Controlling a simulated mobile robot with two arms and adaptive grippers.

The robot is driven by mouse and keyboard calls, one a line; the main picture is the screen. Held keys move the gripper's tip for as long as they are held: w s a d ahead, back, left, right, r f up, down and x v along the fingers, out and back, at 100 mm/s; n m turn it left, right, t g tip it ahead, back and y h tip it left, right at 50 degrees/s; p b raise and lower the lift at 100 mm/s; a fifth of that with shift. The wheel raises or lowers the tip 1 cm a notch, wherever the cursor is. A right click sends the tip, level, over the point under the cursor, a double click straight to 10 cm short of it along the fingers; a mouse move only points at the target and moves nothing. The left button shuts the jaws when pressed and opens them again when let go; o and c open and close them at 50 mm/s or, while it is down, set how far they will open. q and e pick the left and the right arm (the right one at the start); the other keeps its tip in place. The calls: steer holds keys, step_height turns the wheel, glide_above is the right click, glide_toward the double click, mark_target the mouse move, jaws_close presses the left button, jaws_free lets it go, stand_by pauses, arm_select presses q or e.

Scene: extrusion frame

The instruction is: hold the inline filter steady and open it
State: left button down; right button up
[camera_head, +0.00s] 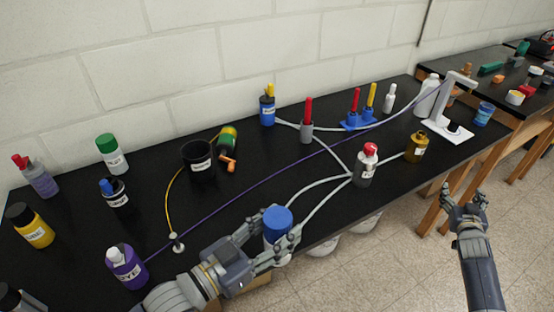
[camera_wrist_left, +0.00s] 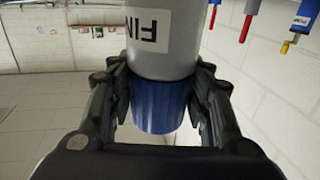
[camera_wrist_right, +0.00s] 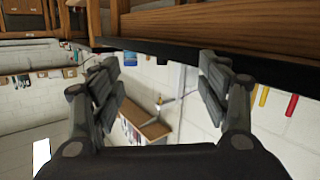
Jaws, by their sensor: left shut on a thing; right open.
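The inline filter is a grey cylinder with a blue cap (camera_head: 277,220), upright at the table's front edge. In the left wrist view its labelled grey body (camera_wrist_left: 170,40) appears upside down, with the blue cap (camera_wrist_left: 159,108) below it. My left gripper (camera_head: 270,245) is shut on the filter, its fingers on both sides near where the cap meets the body. The fingers hide part of the filter in the head view. My right gripper (camera_head: 464,203) is open and empty, out past the table's front edge over the floor, well to the right of the filter.
Pale hoses (camera_head: 323,197) run from near the filter toward a red-capped grey bottle (camera_head: 367,165) and other fittings. A purple bottle (camera_head: 126,267) stands left of my left arm, and a thin purple line (camera_head: 270,182) crosses the black table.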

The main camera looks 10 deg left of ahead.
steer(key=w+a+r+n+t+y, duration=0.3)
steer(key=w+a+r+y, duration=0.15)
steer(key=a+r, duration=0.7)
steer(key=w+a+r+n+t+y, duration=0.3)
steer(key=w+a+r+n+y, duration=0.15)
steer(key=a+r, duration=0.7)
steer(key=s+a+r+n+g+y, duration=0.4)
steer(key=a+r+n+y, duration=0.2)
steer(key=a+r+y, duration=0.3)
steer(key=s+a+r+n+g+y, duration=0.45)
steer(key=a+r+n+y, duration=0.25)
steer(key=a+r, duration=0.4)
steer(key=s+a+r+n+g+h, duration=0.1)
steer(key=s+a+n+g+h, duration=0.3)
steer(key=s+a+n+g, duration=1.2)
steer(key=s+a+f+m+g+h, duration=0.1)
steer(key=s+a+f+h, duration=0.1)
steer(key=s+f+h, duration=0.3)
steer(key=s+a+f+h, duration=0.2)
steer(key=s, duration=0.5)
steer(key=m+t+h, duration=0.2)
steer(key=t+h, duration=0.2)
steer(key=h, duration=0.6)
glide_toward(278, 215)
step_height(278, 215, down, 9)
steer(key=shift+s+d+r, duration=0.1)
steer(key=shift+r, duration=0.1)
